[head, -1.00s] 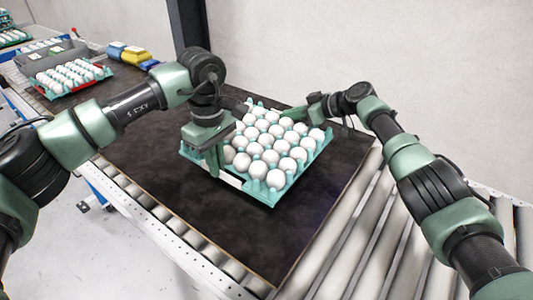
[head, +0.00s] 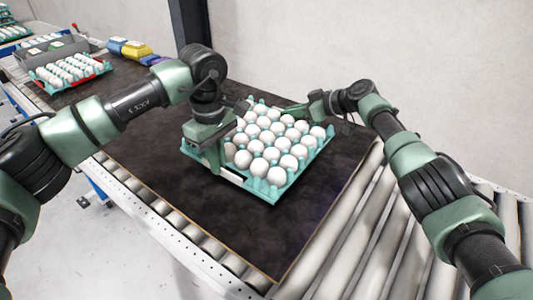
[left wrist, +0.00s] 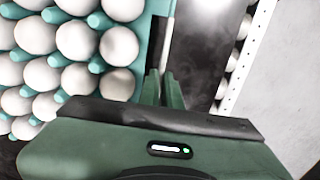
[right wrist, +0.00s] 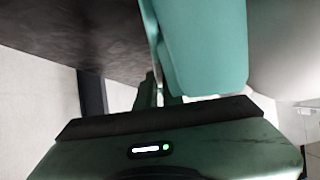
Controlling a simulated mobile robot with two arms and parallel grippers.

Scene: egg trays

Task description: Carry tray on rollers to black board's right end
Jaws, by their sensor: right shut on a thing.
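The teal tray (head: 277,196) full of white eggs lies on the black board (head: 225,236), close to the board's right end. My left gripper (head: 216,165) is at the tray's front-left side, with its fingers close together at the tray's edge (left wrist: 161,38) in the left wrist view. I cannot tell whether they press on it. My right gripper (head: 292,110) is shut on the tray's far side. The tray's teal wall (right wrist: 205,45) fills the upper middle of the right wrist view. The gripped spots are partly hidden in the head view.
Metal rollers (head: 375,235) show bare to the right of the board, with a rail (head: 185,250) along the front. Another egg tray (head: 102,70), a grey bin (head: 50,50) and blue and yellow boxes (head: 135,48) stand at the far left. A wall is behind.

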